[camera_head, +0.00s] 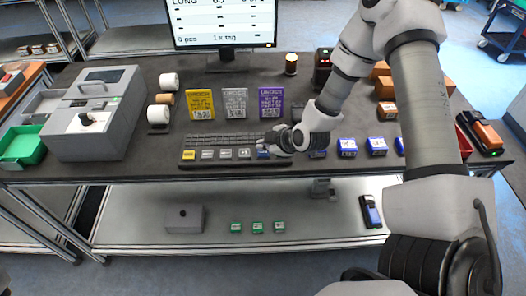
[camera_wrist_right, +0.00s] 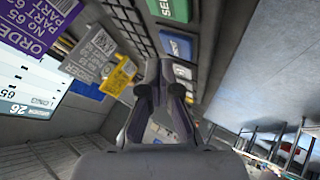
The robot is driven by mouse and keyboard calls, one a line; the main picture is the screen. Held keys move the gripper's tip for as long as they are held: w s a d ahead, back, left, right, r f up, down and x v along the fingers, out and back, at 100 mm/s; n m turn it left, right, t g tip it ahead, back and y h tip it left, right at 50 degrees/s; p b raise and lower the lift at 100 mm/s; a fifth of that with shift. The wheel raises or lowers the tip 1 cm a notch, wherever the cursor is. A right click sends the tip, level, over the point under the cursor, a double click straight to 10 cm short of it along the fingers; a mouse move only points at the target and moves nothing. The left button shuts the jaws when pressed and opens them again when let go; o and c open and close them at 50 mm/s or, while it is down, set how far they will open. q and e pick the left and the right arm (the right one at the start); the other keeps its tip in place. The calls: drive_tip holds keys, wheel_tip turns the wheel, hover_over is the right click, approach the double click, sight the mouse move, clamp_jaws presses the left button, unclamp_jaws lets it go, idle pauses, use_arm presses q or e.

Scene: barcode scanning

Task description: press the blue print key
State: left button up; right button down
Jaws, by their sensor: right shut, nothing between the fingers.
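The blue key (camera_head: 262,154) is the rightmost that shows in the front row of the dark keyboard (camera_head: 225,165), partly covered by my right gripper. I cannot tell whether the tips touch the key. Its label is too small to read. My left gripper is not in view.
Yellow (camera_head: 200,105), grey (camera_head: 235,103) and purple (camera_head: 271,102) order cards stand behind the keyboard. A monitor (camera_head: 222,25) is at the back. A grey printer-like machine (camera_head: 95,120) stands at left. Several blue-topped boxes (camera_head: 347,147) sit to the right of the gripper.

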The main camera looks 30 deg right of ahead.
sight(264, 153)
idle(0.6)
drive_tip(key=shift+f, duration=0.45)
drive_tip(key=shift+f+b, duration=0.4)
idle(0.5)
drive_tip(key=shift+r+p, duration=0.85)
drive_tip(key=shift+p, duration=0.05)
wheel_tip(264, 153, up, 5)
drive_tip(key=p, duration=0.5)
drive_tip(key=shift+r, duration=0.1)
idle(0.5)
